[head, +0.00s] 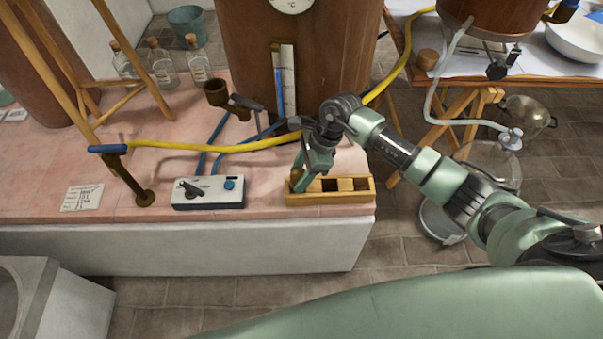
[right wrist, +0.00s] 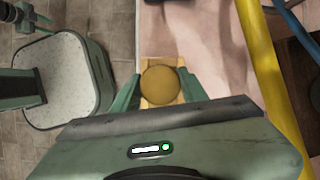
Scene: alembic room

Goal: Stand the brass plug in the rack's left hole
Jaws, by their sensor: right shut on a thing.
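The wooden rack (head: 332,199) sits at the front right edge of the pink-tiled counter, with a row of openings along its top. My right gripper (head: 299,182) points down at the rack's left end. It is shut on the brass plug (right wrist: 160,85), whose round top shows between the two fingers in the right wrist view. In the head view a small brass-coloured part of the plug (head: 296,174) shows beside the fingers. The plug's lower end is hidden, so I cannot tell how deep it is in the left hole. My left gripper is not in view.
A control box (head: 208,192) with a lever and blue knob stands left of the rack. A yellow hose (head: 220,144) and blue tubes run behind it. A big copper-brown vessel (head: 345,60) stands behind. The counter ends just right of the rack.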

